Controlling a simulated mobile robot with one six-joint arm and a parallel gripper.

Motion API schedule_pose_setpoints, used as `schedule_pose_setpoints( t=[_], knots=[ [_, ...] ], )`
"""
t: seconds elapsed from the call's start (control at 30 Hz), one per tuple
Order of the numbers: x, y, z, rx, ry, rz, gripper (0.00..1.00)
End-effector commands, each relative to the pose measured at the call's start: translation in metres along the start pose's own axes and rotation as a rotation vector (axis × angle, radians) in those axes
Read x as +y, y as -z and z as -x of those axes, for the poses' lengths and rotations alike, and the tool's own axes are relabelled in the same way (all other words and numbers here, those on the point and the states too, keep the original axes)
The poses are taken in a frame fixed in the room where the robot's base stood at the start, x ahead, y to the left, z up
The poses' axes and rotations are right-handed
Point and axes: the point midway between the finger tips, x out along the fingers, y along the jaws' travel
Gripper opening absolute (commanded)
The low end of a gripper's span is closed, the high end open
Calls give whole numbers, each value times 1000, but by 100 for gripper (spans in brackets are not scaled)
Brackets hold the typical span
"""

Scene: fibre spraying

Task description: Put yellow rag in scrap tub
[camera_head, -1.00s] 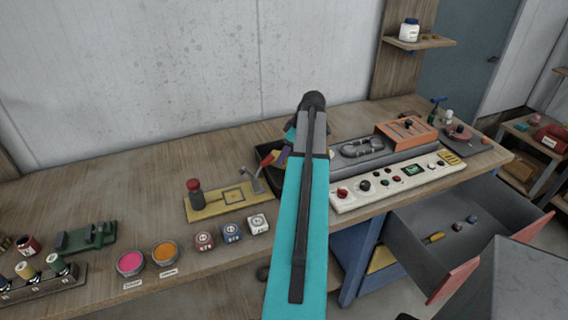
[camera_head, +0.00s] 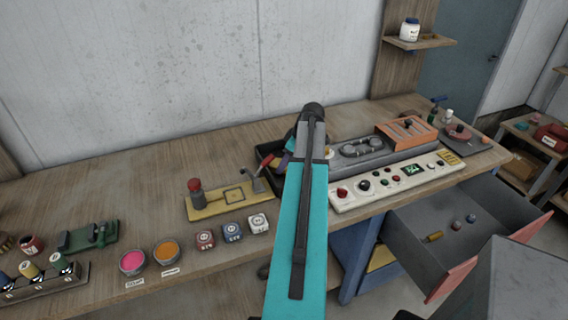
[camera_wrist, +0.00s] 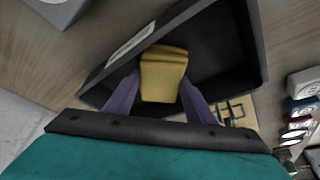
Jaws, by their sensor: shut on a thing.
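In the wrist view, my gripper (camera_wrist: 160,95) has its two purple-grey fingers shut on the yellow rag (camera_wrist: 163,68). The rag is a folded yellow piece held between the fingertips. Under or behind it is a dark tub (camera_wrist: 258,40) with a pale label on its rim; the rag appears over the tub's opening. I cannot tell whether the rag touches the floor of the tub. In the head view, the dark tub (camera_head: 262,155) shows partly behind my arm, and the rag is hidden there.
A yellow plate with a red-topped post (camera_head: 196,190) lies left of the tub. Several labelled cubes (camera_head: 232,230) stand in front. A control panel (camera_head: 400,183) and grey tray sit to the right. An open drawer (camera_head: 400,232) juts out below at right.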

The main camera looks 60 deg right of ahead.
Motion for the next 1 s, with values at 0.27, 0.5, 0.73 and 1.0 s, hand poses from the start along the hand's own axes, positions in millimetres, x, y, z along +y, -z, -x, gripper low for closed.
schedule_pose_setpoints(
  t=[0.27,0.5,0.73,1.0],
  knots=[
    [0,-1,-2,0,0,-1,58],
    [0,-2,-2,0,0,-1,68],
    [0,-1,0,0,0,-1,68],
    [1,-1,15,0,-2,-2,68]
  ],
)
